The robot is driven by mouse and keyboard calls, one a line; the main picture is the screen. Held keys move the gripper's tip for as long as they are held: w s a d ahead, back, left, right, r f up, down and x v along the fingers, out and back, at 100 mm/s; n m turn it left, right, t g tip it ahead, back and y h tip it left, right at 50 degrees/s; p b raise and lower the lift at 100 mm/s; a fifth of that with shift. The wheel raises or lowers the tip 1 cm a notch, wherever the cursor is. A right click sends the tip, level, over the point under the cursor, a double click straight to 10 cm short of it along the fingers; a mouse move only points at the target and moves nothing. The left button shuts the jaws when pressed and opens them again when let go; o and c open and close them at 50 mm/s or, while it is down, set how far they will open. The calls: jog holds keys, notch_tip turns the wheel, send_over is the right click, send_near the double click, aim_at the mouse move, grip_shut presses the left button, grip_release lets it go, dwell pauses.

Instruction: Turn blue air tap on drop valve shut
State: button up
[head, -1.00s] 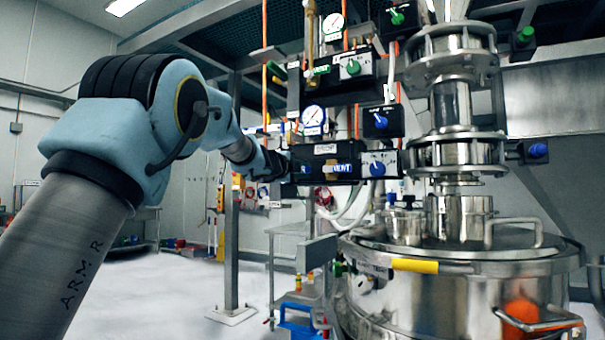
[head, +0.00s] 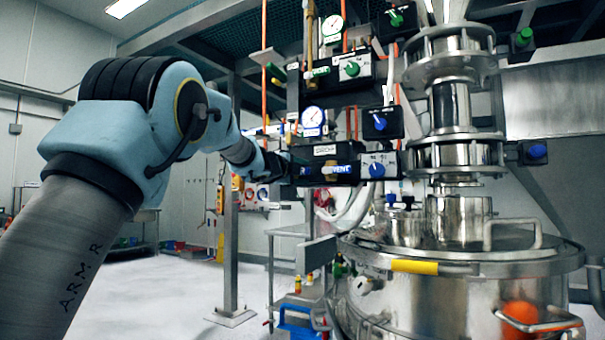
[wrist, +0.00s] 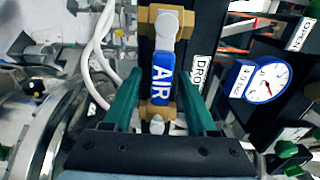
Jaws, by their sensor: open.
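The blue air tap (wrist: 162,78), its handle lettered AIR, sits on a brass valve body (wrist: 163,113) in the wrist view. The handle lies in line with the brass body. My gripper (wrist: 160,75) is open, with one green finger on each side of the handle. A gap shows on both sides; whether either finger touches it is hard to tell. A sign reading DRO (wrist: 203,72), partly cut off, stands right of the tap. In the head view the black drop valve box (head: 325,151) is at centre, and my gripper is mostly hidden at its left end.
A blue VENT tap (head: 342,169) and a blue selector knob (head: 377,169) sit to the right on the same unit. A blue-rimmed gauge (wrist: 265,80) is close by on the right. White hoses (wrist: 95,55) run left of the tap. A steel vessel (head: 440,300) stands below.

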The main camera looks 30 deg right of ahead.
jog(key=shift+a, duration=0.1)
jog(key=b+v, duration=0.2)
jog(key=v, duration=0.8)
jog(key=shift+s+a+b, duration=0.2)
jog(key=shift+a+b, duration=0.1)
